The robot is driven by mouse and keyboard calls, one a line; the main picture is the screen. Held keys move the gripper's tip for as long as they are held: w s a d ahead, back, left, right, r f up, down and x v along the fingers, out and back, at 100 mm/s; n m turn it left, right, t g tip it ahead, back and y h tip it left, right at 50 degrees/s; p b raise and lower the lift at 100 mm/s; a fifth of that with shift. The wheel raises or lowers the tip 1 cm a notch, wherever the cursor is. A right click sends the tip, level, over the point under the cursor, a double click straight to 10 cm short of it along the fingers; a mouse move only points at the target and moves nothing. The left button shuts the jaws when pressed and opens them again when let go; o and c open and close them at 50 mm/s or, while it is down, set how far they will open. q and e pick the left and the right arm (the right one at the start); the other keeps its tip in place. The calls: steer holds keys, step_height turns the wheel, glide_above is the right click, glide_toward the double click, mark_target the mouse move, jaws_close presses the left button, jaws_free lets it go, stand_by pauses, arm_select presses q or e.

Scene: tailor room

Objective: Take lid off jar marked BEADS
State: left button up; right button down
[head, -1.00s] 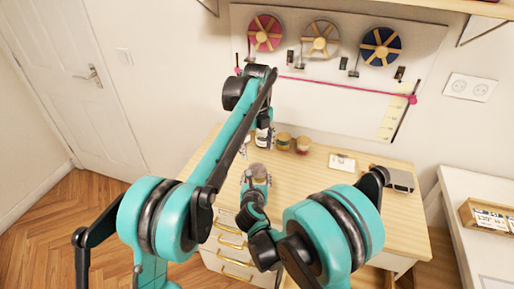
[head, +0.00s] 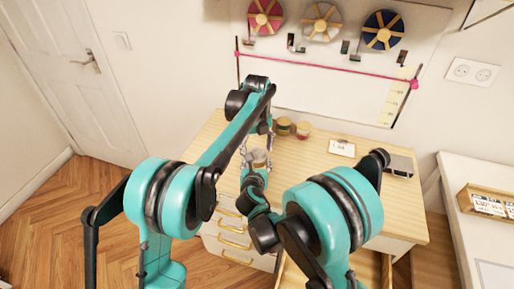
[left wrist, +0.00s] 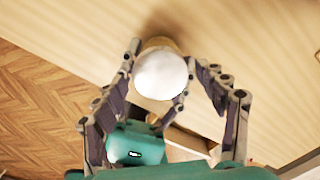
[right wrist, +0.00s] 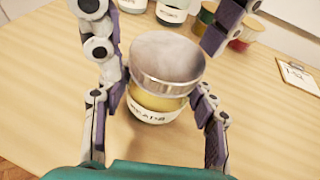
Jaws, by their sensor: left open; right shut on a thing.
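The jar marked BEADS (right wrist: 155,108) stands on the wooden desk top in the right wrist view, with yellowish contents and a white label. Its pale metallic lid (right wrist: 167,62) is on it; the lid's round top (left wrist: 161,75) also shows in the left wrist view. In the head view the jar (head: 259,157) is small and partly hidden by my arms. My right gripper (right wrist: 163,112) is shut on the jar's body from the near side. My left gripper (left wrist: 165,82) is open, with its fingers spread on either side of the lid from above.

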arm_select(q)
steer(key=c, duration=1.2)
steer(key=n, duration=2.8)
steer(key=shift+r, duration=0.1)
steer(key=n, duration=2.6)
steer(key=shift+r, duration=0.25)
